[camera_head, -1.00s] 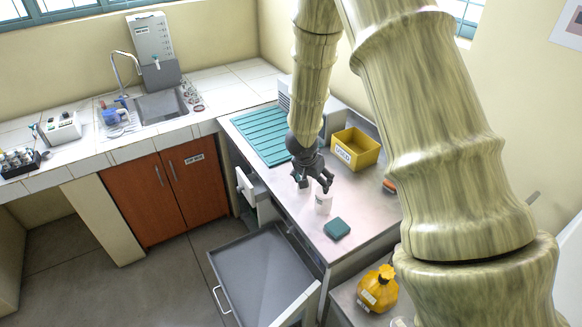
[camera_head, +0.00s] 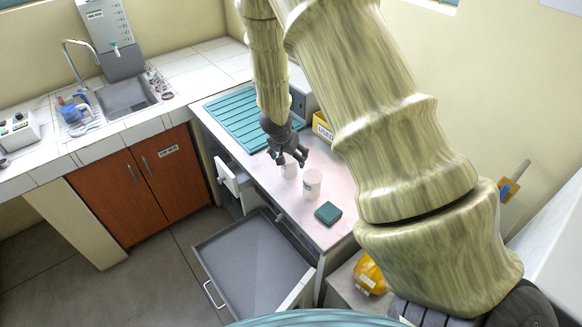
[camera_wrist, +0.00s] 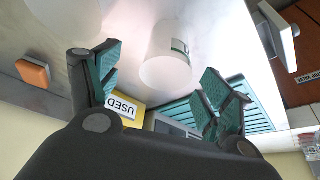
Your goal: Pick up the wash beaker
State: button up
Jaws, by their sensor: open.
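Two white beakers stand upright on the steel bench. One beaker (camera_head: 289,171) is directly below my gripper (camera_head: 290,161); the other beaker (camera_head: 312,184) stands nearer the camera, to its right. My gripper is open and empty, pointing down. In the wrist view, a white beaker with a green-edged label (camera_wrist: 166,62) lies in line with the gap between my fingers (camera_wrist: 162,82), apparently just beyond the tips. A second white beaker (camera_wrist: 70,14) is partly cut off at the upper left. The label text is unreadable, so I cannot tell which is the wash beaker.
A teal block (camera_head: 328,212) lies on the bench near the beakers. A teal ribbed mat (camera_head: 243,125) and a yellow USED bin (camera_head: 321,127), mostly hidden by my arm, are behind. An open grey drawer (camera_head: 250,262) juts out below. An orange block (camera_wrist: 33,73) shows in the wrist view.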

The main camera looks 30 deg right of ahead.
jog(key=w+f, duration=0.1)
jog(key=f, duration=0.1)
jog(key=f+b, duration=0.1)
jog(key=f, duration=0.1)
jog(key=w+f, duration=0.1)
jog(key=shift+w+d+f+b, duration=0.35)
jog(key=shift+f, duration=0.05)
jog(key=shift+w+d+f, duration=0.15)
jog(key=shift+f, duration=0.05)
jog(key=shift+d+f, duration=0.15)
jog(key=shift+s+d+r, duration=0.15)
jog(key=shift+s+r, duration=0.05)
jog(key=shift+s, duration=0.55)
jog(key=shift+w+f, duration=0.25)
jog(key=shift+w, duration=0.1)
jog(key=shift+c, duration=0.7)
jog(key=shift+w+f, duration=0.1)
jog(key=shift+w, duration=0.05)
jog(key=c, duration=0.3)
jog(key=shift+s+r, duration=0.2)
jog(key=c, duration=0.7)
